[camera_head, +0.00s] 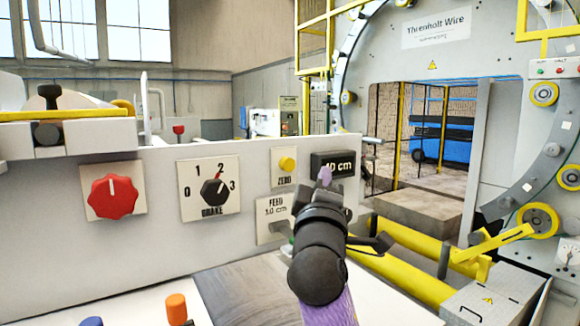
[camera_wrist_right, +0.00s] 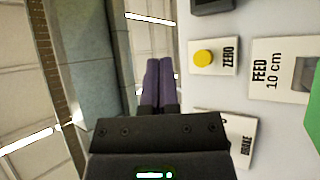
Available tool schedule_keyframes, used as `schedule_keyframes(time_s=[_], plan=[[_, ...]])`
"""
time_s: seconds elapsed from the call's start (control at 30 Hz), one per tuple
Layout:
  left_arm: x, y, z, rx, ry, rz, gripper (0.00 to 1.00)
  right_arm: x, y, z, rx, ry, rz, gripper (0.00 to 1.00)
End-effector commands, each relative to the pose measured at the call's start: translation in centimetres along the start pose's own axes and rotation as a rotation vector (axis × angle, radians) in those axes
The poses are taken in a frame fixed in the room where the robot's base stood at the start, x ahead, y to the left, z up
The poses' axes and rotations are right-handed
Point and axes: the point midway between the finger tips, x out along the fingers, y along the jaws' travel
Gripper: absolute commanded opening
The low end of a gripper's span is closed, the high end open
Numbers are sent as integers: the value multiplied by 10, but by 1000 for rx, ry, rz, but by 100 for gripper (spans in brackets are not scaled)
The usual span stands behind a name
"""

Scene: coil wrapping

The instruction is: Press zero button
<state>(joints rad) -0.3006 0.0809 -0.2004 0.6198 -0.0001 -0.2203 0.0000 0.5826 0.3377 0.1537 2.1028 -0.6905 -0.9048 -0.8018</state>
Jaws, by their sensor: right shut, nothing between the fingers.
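The yellow zero button (camera_head: 287,164) sits on a white plate marked ZERO on the grey control panel (camera_head: 60,235). In the right wrist view the button (camera_wrist_right: 204,58) is to the right of my fingertips, with nothing touching it. My right gripper (camera_head: 324,176) is shut and empty, its purple fingers pointing up in front of the panel, just right of the ZERO plate and over the lower edge of the display (camera_head: 333,163) reading 40 cm. The shut fingers (camera_wrist_right: 158,82) also show in the right wrist view. My left gripper is not seen.
The FEED 10 cm plate (camera_head: 268,214) is below the zero button, partly behind my right arm. The brake dial (camera_head: 214,191) and a red knob (camera_head: 112,197) are to the left. Yellow rails (camera_head: 405,275) and the large ring machine (camera_head: 385,45) stand at the right.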

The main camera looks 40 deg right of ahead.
Motion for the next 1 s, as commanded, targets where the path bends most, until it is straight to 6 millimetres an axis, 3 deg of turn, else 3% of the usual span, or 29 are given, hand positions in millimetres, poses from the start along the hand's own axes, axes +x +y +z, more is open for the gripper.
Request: schedule_keyframes(time_s=[0.5, 1.0], plan=[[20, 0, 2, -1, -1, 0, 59, 48, -37, -35, 2, 0, -3, 0], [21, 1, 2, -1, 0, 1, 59, 55, -41, -41, 1, 2, -2, 0]])
